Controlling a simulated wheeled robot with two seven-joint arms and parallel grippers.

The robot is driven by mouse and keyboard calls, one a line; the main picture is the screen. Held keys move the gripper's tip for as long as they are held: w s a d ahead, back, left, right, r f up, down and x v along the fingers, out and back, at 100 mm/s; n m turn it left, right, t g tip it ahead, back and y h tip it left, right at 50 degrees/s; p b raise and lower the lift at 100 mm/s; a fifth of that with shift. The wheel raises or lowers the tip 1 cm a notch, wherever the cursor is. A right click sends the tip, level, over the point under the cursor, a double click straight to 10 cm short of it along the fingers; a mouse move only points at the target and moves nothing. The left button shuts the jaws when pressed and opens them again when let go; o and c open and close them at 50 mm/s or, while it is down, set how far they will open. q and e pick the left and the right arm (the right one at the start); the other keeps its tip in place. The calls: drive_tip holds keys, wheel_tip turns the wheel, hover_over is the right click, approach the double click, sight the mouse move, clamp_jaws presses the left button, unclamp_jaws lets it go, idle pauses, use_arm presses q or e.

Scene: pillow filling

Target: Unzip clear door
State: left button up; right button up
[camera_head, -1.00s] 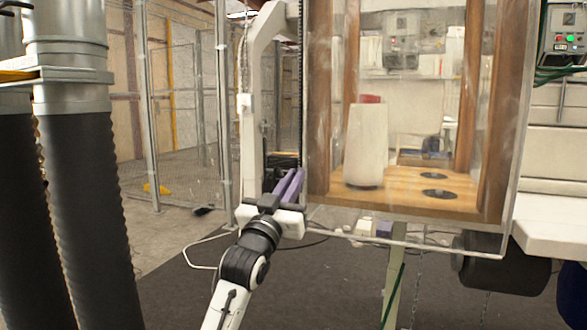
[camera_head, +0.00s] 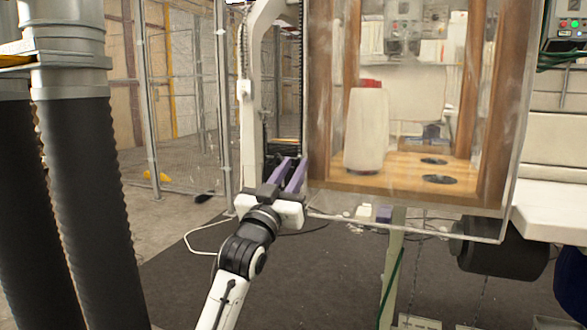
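The clear door (camera_head: 410,204) is a see-through panel covering the front of a wooden-framed cabinet. A dark toothed strip, likely the zip, runs up by its left edge. I cannot make out a zip pull. My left gripper (camera_head: 291,170) has two purple fingers pointing up and away from me at the door's lower left edge. The fingers stand apart with a gap between them, and I see nothing held. I cannot tell whether they touch the door edge. My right gripper is not in view.
Behind the door a white cylinder (camera_head: 366,131) stands on a wooden shelf (camera_head: 400,183) with dark round inserts. Large ribbed black hoses (camera_head: 85,190) stand at the left. A white bench (camera_head: 553,215) and a dark roller (camera_head: 505,250) are at the right. The dark floor mat in front is mostly clear.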

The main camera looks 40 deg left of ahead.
use_arm(q)
drive_tip(key=v, duration=0.9)
drive_tip(key=shift+s+p, duration=0.35)
drive_tip(key=shift+f, duration=0.1)
